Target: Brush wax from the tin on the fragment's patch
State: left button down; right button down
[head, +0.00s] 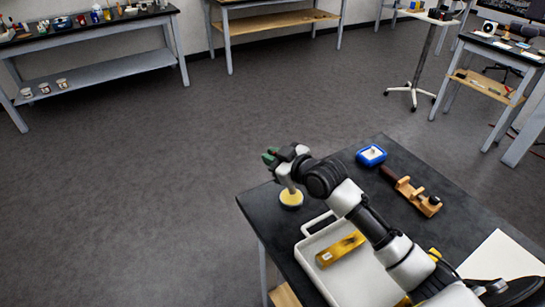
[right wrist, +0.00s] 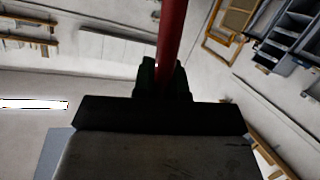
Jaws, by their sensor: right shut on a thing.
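My right gripper (head: 270,158) reaches over the left part of the dark table. In the right wrist view it (right wrist: 164,78) is shut on a thin red rod (right wrist: 172,35), which looks like the brush's handle. Its bristle end cannot be made out. The tin (head: 291,200), a small round dark tin with pale yellow wax, stands on the table just below the gripper. I cannot tell whether the brush touches the wax. The gilt fragment (head: 331,254), a golden bar with a small pale patch (head: 326,257), lies in a white tray (head: 313,221). My left gripper is not in view.
My right arm passes over the tray. Other benches stand well away across open floor.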

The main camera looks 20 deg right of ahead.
jog(key=shift+f+b, duration=0.35)
jog(key=shift+f, duration=0.2)
dwell(0.4)
jog(key=shift+s+f, duration=0.1)
jog(key=shift+f, duration=0.05)
dwell(1.1)
notch_tip(320, 180, up, 7)
jog(key=p, duration=0.7)
dwell(0.8)
